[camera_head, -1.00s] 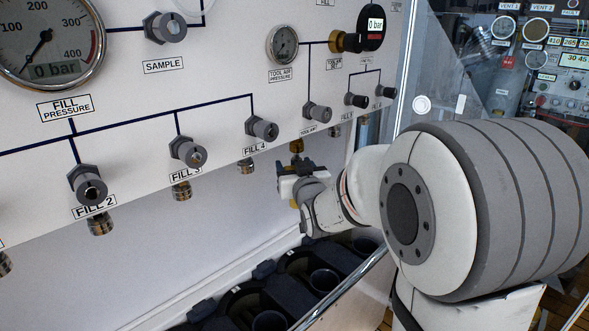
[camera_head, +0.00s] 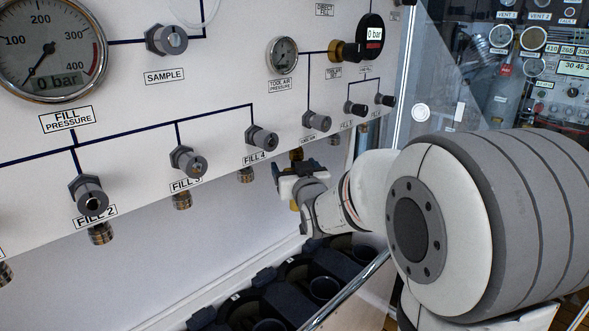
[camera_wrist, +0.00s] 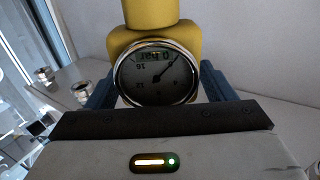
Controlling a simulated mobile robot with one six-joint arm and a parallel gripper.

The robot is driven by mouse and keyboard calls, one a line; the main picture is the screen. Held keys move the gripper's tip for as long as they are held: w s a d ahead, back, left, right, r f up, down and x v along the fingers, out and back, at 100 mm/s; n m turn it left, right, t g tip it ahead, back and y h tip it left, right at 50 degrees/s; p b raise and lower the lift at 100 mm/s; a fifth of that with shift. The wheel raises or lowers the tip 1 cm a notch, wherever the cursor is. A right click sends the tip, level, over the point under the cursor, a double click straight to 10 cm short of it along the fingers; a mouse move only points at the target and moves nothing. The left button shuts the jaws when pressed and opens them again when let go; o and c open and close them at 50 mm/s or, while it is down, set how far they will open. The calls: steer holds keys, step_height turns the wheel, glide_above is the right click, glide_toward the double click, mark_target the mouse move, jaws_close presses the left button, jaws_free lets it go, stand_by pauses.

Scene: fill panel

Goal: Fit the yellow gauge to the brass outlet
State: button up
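The yellow gauge (camera_wrist: 190,40) has a round dial with a metal rim and a small display. In the wrist view it sits between the blue fingers of my gripper (camera_wrist: 158,88), which is shut on it. In the head view my gripper (camera_head: 300,178) is below the panel's lower edge, with a bit of the yellow gauge (camera_head: 294,205) showing beneath it. The brass outlet (camera_head: 297,154) hangs just above my gripper, under the tool air valve. Whether gauge and outlet touch is hidden.
Metal outlets hang under the fill valves, including FILL 4 (camera_head: 246,175) and FILL 3 (camera_head: 182,200). A black gauge with a brass fitting (camera_head: 345,50) is higher on the panel. Dark cylinder holders (camera_head: 270,300) and a metal rail (camera_head: 345,291) lie below my gripper.

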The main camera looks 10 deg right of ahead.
steer(key=shift+o, duration=0.4)
steer(key=shift+f, duration=0.1)
steer(key=s, duration=0.8)
steer(key=shift+p, duration=0.4)
steer(key=shift+d, duration=0.15)
steer(key=s+r+g+p, duration=0.5)
steer(key=s+g+p, duration=0.2)
steer(key=s+p, duration=0.5)
steer(key=s+r+g+p, duration=0.6)
steer(key=s+g+p, duration=0.2)
steer(key=s+p, duration=0.4)
steer(key=shift+m+h, duration=0.3)
steer(key=shift+s, duration=0.1)
steer(key=shift+c, duration=0.5)
